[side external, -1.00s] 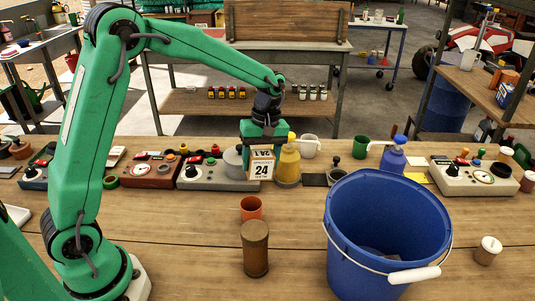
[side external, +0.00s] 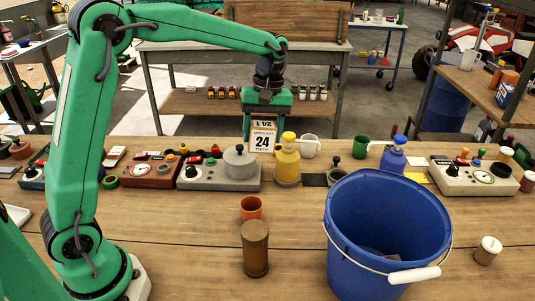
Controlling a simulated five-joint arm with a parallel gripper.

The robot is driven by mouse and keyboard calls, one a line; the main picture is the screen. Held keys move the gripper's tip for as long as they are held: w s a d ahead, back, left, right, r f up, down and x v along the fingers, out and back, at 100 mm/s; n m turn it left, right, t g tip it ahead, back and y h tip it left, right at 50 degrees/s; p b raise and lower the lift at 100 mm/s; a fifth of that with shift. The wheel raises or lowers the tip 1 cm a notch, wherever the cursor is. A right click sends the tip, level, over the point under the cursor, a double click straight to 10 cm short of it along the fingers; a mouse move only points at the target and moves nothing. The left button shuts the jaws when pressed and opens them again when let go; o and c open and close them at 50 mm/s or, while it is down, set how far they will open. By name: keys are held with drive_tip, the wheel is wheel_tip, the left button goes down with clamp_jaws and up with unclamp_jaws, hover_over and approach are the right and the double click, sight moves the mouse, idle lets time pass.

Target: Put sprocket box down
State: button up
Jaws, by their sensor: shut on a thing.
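The sprocket box (side external: 262,138) is a small light box with a tan top edge and a large "24" on its front. The box appears raised, in front of the far part of the bench, between a grey round-lidded pot (side external: 240,162) on a control unit and a yellow pump bottle (side external: 287,160). Whether it touches either one cannot be told.
A large blue bucket (side external: 345,240) stands at the front right. An orange cup (side external: 251,207) and a brown cylinder (side external: 255,250) stand at the middle front. Control boxes (side external: 151,168) line the back left. The bench (side external: 180,235) is bare at the front left.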

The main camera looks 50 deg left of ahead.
sight(250, 138)
wheel_tip(250, 138, up, 2)
drive_tip(key=shift+r, duration=0.15)
drive_tip(key=shift+m, duration=0.4)
drive_tip(key=shift+m, duration=2.3)
drive_tip(key=shift+s+f+m, duration=0.85)
drive_tip(key=shift+s+m, duration=0.2)
drive_tip(key=shift+m, duration=0.4)
drive_tip(key=shift+s+f+m, duration=0.8)
drive_tip(key=shift+s+m, duration=0.25)
drive_tip(key=shift+m, duration=0.4)
drive_tip(key=shift+w, duration=0.15)
